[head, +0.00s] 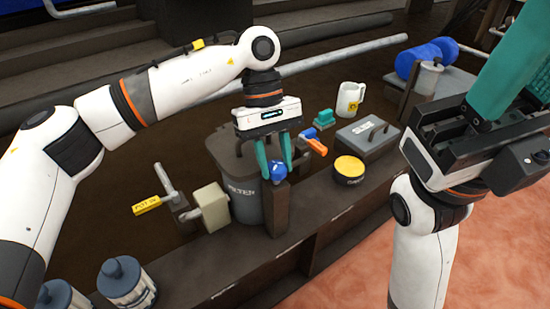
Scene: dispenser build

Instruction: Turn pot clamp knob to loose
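The blue pot clamp knob (275,171) sits on top of a dark upright post (275,208) in front of the grey lidded pot (245,198). My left gripper (276,167) points down over it, with one teal finger on either side of the knob. I cannot tell whether the fingers press on it. The fingers hide part of the knob, and I cannot read any loose or tight mark. My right gripper (508,68) is at the upper right, far from the knob. Only one large teal finger shows clearly, so its opening is unclear.
A yellow-tipped lever (146,205) and beige box (209,206) stand left of the pot. To its right are an orange-handled valve (315,145), a yellow-topped tin (349,170), a grey handled box (368,138) and a white mug (350,98). Grey canisters (126,282) stand front left.

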